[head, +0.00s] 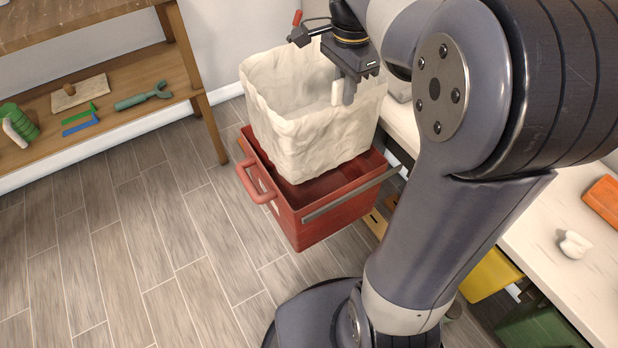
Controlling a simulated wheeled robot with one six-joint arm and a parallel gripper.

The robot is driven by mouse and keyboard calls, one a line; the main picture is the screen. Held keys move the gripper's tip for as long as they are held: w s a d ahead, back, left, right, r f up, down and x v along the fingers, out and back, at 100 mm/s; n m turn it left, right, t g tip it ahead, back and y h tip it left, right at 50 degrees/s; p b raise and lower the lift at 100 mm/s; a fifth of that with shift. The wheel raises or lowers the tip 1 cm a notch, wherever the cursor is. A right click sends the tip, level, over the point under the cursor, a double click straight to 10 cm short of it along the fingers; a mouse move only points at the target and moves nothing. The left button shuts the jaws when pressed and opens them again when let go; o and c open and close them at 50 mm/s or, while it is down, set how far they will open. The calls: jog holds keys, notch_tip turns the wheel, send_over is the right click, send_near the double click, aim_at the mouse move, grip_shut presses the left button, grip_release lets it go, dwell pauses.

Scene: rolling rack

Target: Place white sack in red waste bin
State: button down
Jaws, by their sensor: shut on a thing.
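The white sack (290,125) is an open-topped, boxy cloth bag. It hangs upright with its lower end over the red waste bin (330,222), and its bottom looks to be at or just inside the bin's opening. Most of the sack stands above the bin's rim. My gripper (344,92) is at the sack's upper right and is shut on its rim. The sack hides the back of the bin's opening. Whether the sack touches the bin floor cannot be told.
A wooden shelf unit (150,78) with green and blue tools stands at the left. A white counter (550,235) with an orange object (604,200) is at the right. A yellow bin (488,274) and a green bin (540,330) sit below it. The wooden floor at the left is clear.

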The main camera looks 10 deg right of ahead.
aim_at(336, 169)
notch_tip(336, 169, down, 28)
jog(key=b, duration=0.8)
jog(key=c, duration=1.9)
grip_release()
jog(key=shift+f, duration=0.1)
jog(key=o, duration=0.5)
jog(key=shift+c, duration=0.2)
notch_tip(336, 169, up, 12)
jog(key=p, duration=0.3)
jog(key=shift+r, duration=0.2)
